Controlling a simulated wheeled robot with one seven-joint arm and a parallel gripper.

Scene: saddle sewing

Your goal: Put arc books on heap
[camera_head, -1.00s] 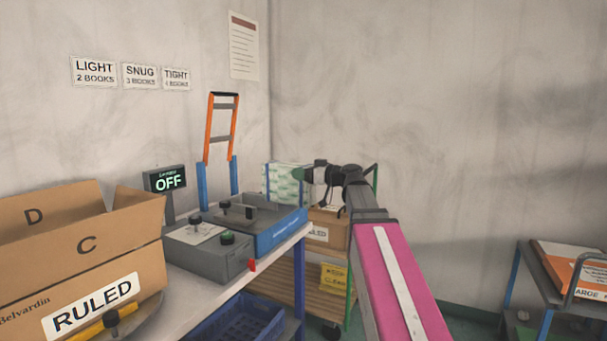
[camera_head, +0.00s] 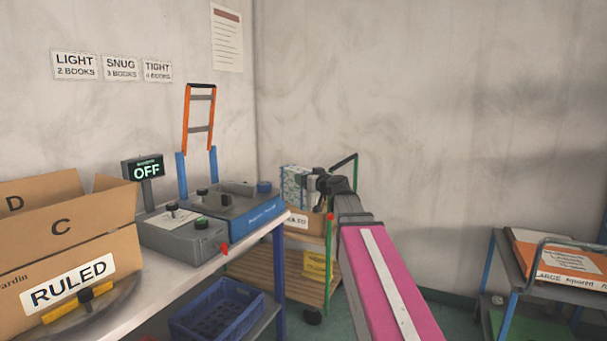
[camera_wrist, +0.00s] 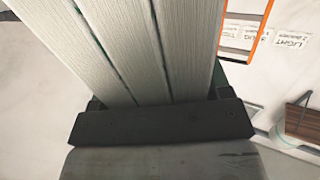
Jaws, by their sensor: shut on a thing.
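My gripper (camera_head: 312,186) is shut on a bundle of books (camera_head: 293,184) with pale green patterned covers and a blue stripe. In the head view the bundle shows above a cardboard box on a wooden cart (camera_head: 290,283); I cannot tell whether it touches the box. In the wrist view the books' white page edges (camera_wrist: 135,45) stand side by side, right beyond the dark gripper part (camera_wrist: 160,122). The fingertips are hidden there. I cannot make out which books are the arc books or where the heap is.
A bench (camera_head: 150,290) holds a grey and blue machine (camera_head: 235,210), an OFF display (camera_head: 146,168) and a cardboard box marked RULED (camera_head: 75,245). A blue crate (camera_head: 215,308) sits below. Another cart (camera_head: 510,285) with an orange-and-white package stands right.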

